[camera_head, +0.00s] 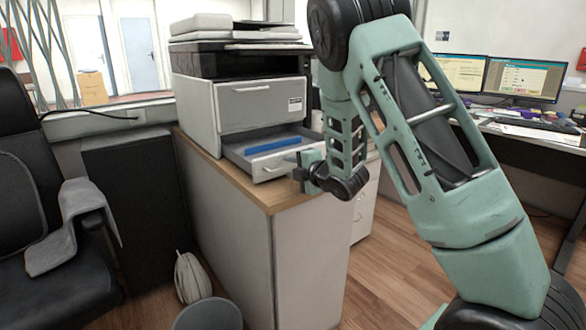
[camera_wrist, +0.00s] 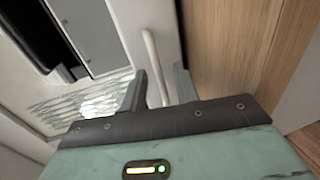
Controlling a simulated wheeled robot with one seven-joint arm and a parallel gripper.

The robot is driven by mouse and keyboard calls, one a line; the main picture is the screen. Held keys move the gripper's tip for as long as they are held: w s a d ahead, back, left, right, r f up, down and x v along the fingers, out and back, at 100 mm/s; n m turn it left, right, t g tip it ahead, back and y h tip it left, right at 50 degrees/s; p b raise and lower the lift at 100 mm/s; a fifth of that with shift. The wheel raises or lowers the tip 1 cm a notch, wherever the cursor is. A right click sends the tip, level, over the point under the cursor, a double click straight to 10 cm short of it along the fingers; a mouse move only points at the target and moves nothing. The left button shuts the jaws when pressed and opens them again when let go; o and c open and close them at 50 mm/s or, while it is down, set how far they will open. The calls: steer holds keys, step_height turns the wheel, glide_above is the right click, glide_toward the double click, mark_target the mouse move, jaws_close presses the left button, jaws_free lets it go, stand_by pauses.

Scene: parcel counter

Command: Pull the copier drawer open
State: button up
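The copier (camera_head: 195,100) stands on a wood-topped cabinet. Its upper drawer (camera_head: 255,105) is shut, with a pale bar handle. Its lower drawer (camera_head: 277,167) stands open toward the cabinet's front, showing a blue object (camera_head: 272,145) inside. My gripper (camera_head: 297,174) is at the right end of the lower drawer's front. In the wrist view my gripper (camera_wrist: 160,84) has its fingers apart, with a pale bar handle (camera_wrist: 153,60) between them in the picture. Gaps show on both sides of the bar. My arm hides the copier's right side in the head view.
The cabinet (camera_head: 308,262) has a bare wood edge below the drawer. A black chair (camera_head: 25,150) and a dark cabinet (camera_head: 135,190) stand at left. A bin (camera_head: 208,315) and a pale bag (camera_head: 190,278) are on the floor. A desk with monitors (camera_head: 522,78) is at right.

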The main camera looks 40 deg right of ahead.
steer(key=b+v, duration=1.3)
steer(key=v, duration=0.4)
steer(key=shift+s+b, duration=0.2)
steer(key=shift+b, duration=0.2)
stand_by(0.6)
